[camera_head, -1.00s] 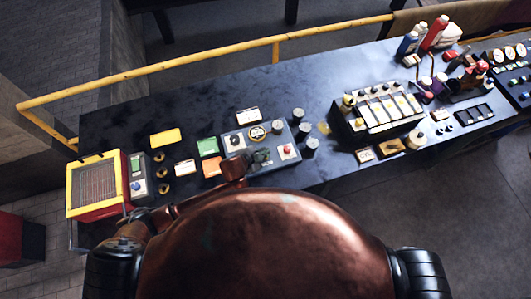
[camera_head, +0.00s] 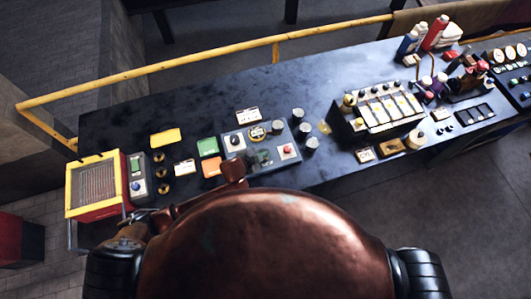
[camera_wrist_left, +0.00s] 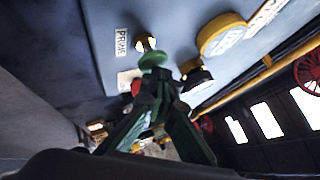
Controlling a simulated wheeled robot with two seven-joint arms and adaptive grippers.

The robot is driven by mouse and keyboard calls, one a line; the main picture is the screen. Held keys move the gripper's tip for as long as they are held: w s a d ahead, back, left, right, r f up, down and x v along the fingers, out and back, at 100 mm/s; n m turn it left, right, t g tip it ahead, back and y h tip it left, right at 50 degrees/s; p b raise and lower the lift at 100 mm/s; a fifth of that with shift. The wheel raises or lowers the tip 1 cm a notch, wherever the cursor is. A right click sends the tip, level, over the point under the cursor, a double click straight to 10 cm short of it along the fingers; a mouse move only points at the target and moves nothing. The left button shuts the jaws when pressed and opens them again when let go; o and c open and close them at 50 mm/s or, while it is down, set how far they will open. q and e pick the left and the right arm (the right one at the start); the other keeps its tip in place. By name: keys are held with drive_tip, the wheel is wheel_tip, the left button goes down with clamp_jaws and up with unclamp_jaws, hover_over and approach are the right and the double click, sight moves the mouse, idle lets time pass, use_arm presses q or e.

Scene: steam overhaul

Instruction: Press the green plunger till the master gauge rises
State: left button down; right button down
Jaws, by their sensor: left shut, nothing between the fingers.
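The green plunger (camera_wrist_left: 152,60) shows in the left wrist view, on a brass base beside a white label reading PRIME. My left gripper (camera_wrist_left: 158,78) is shut and empty, with its fingertips at the plunger's head; I cannot tell whether they touch or how far it is pressed. In the head view my left gripper (camera_head: 262,157) is over the grey panel (camera_head: 243,151) and hides the plunger. A round yellow-rimmed gauge (camera_wrist_left: 224,35), perhaps the master gauge, is beside the plunger; it also shows in the head view (camera_head: 257,132). Its needle is too small to read. My right gripper is out of view.
A black knob (camera_head: 234,141) and a red button (camera_head: 287,148) flank my gripper on the panel. A yellow-framed box (camera_head: 96,186) is at the left. The bench's back left is clear, before a yellow rail (camera_head: 190,68).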

use_arm(q)
drive_tip(key=shift+s+a+f, duration=0.1)
drive_tip(key=shift+f, duration=0.7)
idle(0.5)
drive_tip(key=shift+r+p, duration=1.8)
drive_tip(key=shift+r, duration=0.05)
wheel_tip(320, 180, up, 3)
drive_tip(key=p, duration=0.2)
drive_tip(key=shift+f+p, duration=0.2)
drive_tip(key=shift+p, duration=0.1)
drive_tip(key=shift+r+p, duration=0.9)
drive_tip(key=shift+r, duration=0.35)
